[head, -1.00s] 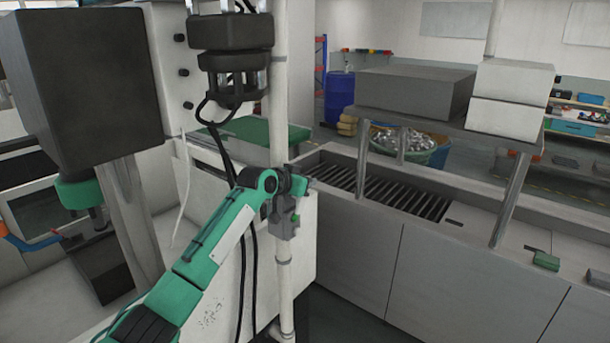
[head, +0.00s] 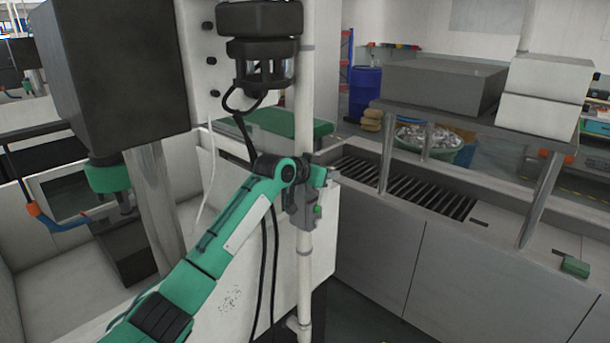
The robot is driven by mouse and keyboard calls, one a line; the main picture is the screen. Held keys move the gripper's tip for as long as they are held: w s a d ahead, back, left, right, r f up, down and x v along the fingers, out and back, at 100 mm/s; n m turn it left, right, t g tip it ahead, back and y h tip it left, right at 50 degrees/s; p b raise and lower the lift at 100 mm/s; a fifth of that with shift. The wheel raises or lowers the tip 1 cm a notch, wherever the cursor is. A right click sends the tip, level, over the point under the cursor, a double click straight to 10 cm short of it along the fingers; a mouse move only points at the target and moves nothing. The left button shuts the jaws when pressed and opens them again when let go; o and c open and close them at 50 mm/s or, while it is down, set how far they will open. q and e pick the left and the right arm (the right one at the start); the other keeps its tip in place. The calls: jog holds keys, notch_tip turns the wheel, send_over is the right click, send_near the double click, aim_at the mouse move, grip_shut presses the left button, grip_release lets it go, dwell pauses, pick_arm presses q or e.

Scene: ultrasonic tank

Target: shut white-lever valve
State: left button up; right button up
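A white vertical pipe (head: 304,262) runs down the middle of the head view, with a pale fitting (head: 298,325) low on it. I cannot make out a separate white lever or which way it points. My green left arm comes up from the bottom left to the pipe. Its end, with the grey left gripper (head: 305,208), is at the pipe and overlaps it in the picture. The fingers are hidden or too small to tell, so contact and grip are unclear. My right gripper is not in view.
Black cables hang beside the pipe. A dark box (head: 120,75) stands close on the left, and a black fixture (head: 262,50) is above my arm. A tank bench with a slatted grate (head: 405,188) extends right. A shelf with boxes (head: 440,85) stands over it.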

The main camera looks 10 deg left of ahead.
pick_arm(q)
jog(key=b+v, duration=0.4)
jog(key=v, duration=0.7)
jog(key=shift+s+r+b, duration=0.15)
jog(key=shift+s+b, duration=0.05)
jog(key=shift+b, duration=0.1)
jog(key=shift+a, duration=0.1)
